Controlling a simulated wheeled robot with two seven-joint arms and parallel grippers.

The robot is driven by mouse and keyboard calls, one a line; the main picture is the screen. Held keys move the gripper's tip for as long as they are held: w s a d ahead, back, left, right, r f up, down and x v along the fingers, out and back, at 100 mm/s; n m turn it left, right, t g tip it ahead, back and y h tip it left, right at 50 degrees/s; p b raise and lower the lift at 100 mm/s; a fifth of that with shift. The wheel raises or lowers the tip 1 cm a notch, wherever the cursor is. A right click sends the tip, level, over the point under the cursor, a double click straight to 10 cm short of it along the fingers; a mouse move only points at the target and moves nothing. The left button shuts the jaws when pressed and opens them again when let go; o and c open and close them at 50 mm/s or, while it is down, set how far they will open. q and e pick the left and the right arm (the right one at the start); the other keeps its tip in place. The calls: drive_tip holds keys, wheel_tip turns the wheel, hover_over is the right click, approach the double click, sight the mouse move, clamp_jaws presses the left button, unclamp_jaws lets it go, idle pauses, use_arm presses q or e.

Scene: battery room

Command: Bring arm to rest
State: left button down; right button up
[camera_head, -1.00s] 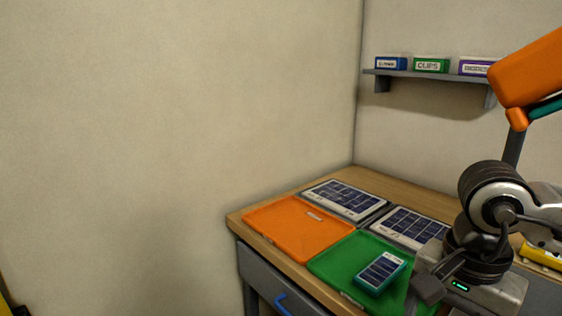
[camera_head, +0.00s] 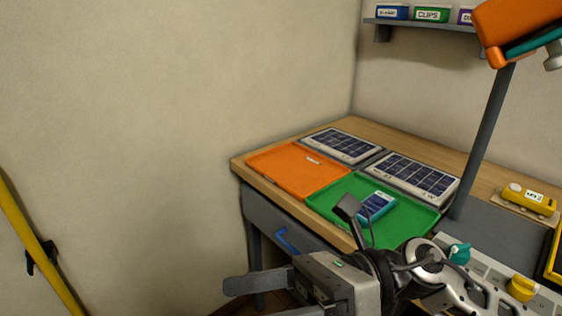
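My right gripper (camera_head: 247,301) is at the bottom edge of the head view, in front of the desk's drawer side. Its arm comes in from the lower right. Its two grey fingers point left with a gap between them, and nothing shows in the gap. The lower finger is partly cut off by the frame. A thin grey paddle-like part of my wrist stands up in front of the green tray (camera_head: 327,201). My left gripper is not in view.
A teal battery pack (camera_head: 377,205) lies on the green tray, beside an orange tray (camera_head: 290,178). Panel-printed mats (camera_head: 342,146) lie behind. A lamp (camera_head: 487,140), yellow device (camera_head: 529,197) and knobbed panel (camera_head: 485,268) stand right. A yellow pole (camera_head: 38,245) leans left.

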drive_tip(key=w+d+f+m+t+h, duration=0.2)
drive_tip(key=w+d+f+m+t, duration=0.15)
drive_tip(key=m+t, duration=0.55)
drive_tip(key=w+d+f+m+t+h, duration=0.2)
drive_tip(key=w+f+m+t, duration=0.3)
drive_tip(key=m, duration=0.8)
drive_tip(key=w+d+f+m+t+h, duration=0.1)
drive_tip(key=w+d+m+t+h, duration=0.15)
drive_tip(key=m+t, duration=0.7)
drive_tip(key=s+d+f+m+g+h, duration=0.2)
drive_tip(key=s+d+f+m+h, duration=0.1)
drive_tip(key=f+m, duration=0.2)
drive_tip(key=s+d+f+m+g+h, duration=0.3)
drive_tip(key=f+m, duration=0.3)
drive_tip(key=f, duration=0.4)
drive_tip(key=s+d+f+m+g+h, duration=0.3)
drive_tip(key=f+m, duration=0.3)
drive_tip(key=f, duration=0.2)
drive_tip(key=shift+s+f, duration=0.15)
drive_tip(key=shift+s, duration=0.4)
